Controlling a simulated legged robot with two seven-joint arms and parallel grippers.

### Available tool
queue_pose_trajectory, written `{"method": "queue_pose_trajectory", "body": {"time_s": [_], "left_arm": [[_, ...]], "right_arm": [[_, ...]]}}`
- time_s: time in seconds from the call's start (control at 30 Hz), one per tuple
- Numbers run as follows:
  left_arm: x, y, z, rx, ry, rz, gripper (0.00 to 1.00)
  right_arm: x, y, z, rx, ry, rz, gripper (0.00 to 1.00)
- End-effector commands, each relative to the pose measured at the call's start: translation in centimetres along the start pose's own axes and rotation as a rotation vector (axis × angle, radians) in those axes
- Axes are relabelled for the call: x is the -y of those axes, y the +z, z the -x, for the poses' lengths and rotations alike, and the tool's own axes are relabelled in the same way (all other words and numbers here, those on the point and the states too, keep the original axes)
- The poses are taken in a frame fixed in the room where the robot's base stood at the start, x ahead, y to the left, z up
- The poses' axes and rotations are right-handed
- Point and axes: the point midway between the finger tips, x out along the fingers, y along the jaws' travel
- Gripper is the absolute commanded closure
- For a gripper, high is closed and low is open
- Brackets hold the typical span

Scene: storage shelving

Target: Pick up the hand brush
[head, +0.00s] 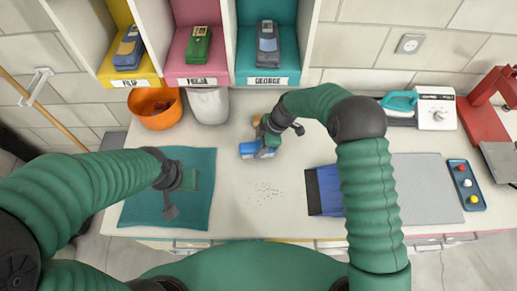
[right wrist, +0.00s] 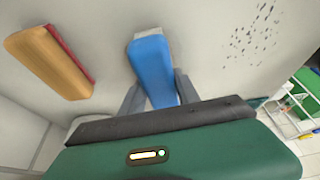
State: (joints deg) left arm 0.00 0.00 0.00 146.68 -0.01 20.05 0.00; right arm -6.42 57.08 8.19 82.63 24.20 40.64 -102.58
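The hand brush (head: 258,149) looks like the blue-handled piece with a pale grey-white part, lying on the bench near its middle. In the right wrist view its blue handle (right wrist: 152,68) lies between the two fingers. My right gripper (head: 270,136) reaches down over it and partly hides it. The fingers (right wrist: 158,88) flank the handle closely; whether they press on it I cannot tell. My left gripper (head: 170,208) hangs over the teal mat at the left, away from the brush; its opening is unclear.
A tan-and-red block (right wrist: 50,62) lies beside the brush. Dark crumbs (head: 265,190) are scattered in front. A blue dustpan-like item (head: 323,190) is right of them. An orange bowl (head: 154,107) and white bin (head: 209,105) stand behind. A teal-handled item (head: 400,101) is at the back right.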

Motion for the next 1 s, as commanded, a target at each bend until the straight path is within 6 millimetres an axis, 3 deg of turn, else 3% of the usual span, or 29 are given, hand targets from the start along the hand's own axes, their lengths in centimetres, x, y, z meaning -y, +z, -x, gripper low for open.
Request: {"method": "queue_pose_trajectory", "body": {"time_s": [0.03, 0.2, 0.23, 0.5, 0.67, 0.87, 1.0], "left_arm": [[0.0, 0.0, 0.0, 0.0, 0.0, 0.0, 0.64], [0.0, 0.0, 0.0, 0.0, 0.0, 0.0, 0.64], [0.0, 0.0, 0.0, 0.0, 0.0, 0.0, 0.64], [0.0, 0.0, 0.1, 0.0, 0.0, 0.0, 0.64], [0.0, -0.3, 1.4, 0.0, 0.0, 0.0, 0.64], [0.0, 0.2, -0.9, 0.0, 0.0, 0.0, 0.64], [0.0, 0.4, -1.5, 0.0, 0.0, 0.0, 0.64]], "right_arm": [[0.0, 0.0, 0.0, 0.0, 0.0, 0.0, 0.77], [0.0, 0.0, 0.0, 0.0, -0.001, 0.0, 0.99], [0.0, 0.1, 0.0, 0.0, -0.001, 0.0, 1.0], [0.0, 0.0, 0.1, 0.0, -0.001, 0.0, 1.0], [0.0, -0.4, 0.9, 0.001, -0.001, 0.0, 1.0], [-0.1, -1.4, 3.4, -0.001, 0.004, 0.002, 1.0], [2.7, -0.8, 4.1, 0.0, -0.001, -0.002, 1.0]]}}
